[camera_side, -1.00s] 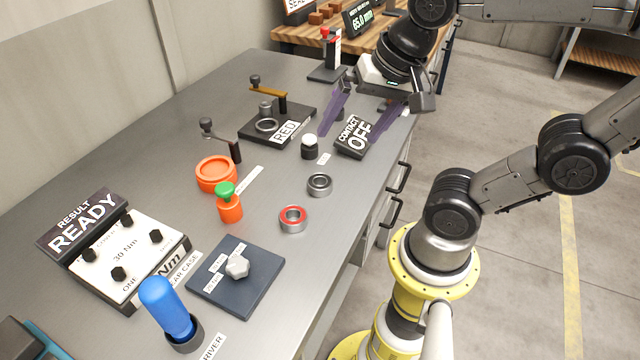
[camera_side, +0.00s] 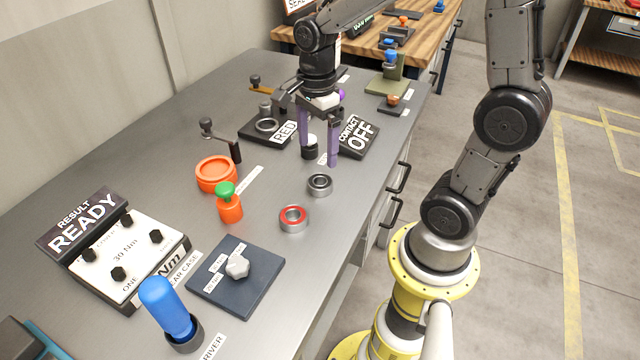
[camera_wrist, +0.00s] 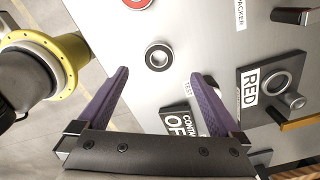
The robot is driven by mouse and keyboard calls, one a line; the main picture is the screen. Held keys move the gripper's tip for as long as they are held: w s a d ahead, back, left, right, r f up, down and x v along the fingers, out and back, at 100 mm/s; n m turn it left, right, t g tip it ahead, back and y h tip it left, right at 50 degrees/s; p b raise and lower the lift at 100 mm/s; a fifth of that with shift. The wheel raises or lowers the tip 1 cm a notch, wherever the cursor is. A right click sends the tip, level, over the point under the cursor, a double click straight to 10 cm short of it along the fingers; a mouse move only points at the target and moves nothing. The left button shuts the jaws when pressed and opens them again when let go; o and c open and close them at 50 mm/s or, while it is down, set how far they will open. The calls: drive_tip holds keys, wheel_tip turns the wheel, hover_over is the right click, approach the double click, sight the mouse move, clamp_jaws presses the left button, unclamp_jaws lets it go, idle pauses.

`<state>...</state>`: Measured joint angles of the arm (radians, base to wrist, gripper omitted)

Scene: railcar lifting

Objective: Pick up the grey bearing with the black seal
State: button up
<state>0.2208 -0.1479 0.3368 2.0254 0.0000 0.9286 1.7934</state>
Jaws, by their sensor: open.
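The grey bearing with the black seal (camera_side: 320,185) lies flat on the grey bench, near its right edge. It also shows in the wrist view (camera_wrist: 158,56), ahead of and between the fingers. A similar bearing with a red seal (camera_side: 293,219) lies closer to the camera; in the wrist view it is partly cut off at the top (camera_wrist: 136,2). My gripper (camera_side: 320,152) has purple fingers pointing down, open and empty. It is above the bench, beyond the black-sealed bearing and apart from it. In the wrist view the spread fingers (camera_wrist: 160,78) show on either side.
The CONTACT OFF sign (camera_side: 357,136) and the RED fixture (camera_side: 262,128) stand near my gripper. A white-topped black button (camera_side: 309,147) is close by a finger. An orange bowl (camera_side: 216,174) and a green-topped orange piece (camera_side: 229,203) stand left. The bench around the bearings is clear.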

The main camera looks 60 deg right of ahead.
sight(320, 181)
wheel_tip(320, 181, down, 4)
drive_tip(key=shift+r, duration=0.25)
drive_tip(key=shift+s+d+f, duration=0.1)
drive_tip(key=shift+d+f, duration=0.05)
drive_tip(key=shift+f, duration=1.2)
drive_tip(key=shift+s+d+f, duration=0.1)
drive_tip(key=shift+f, duration=1.25)
clamp_jaws()
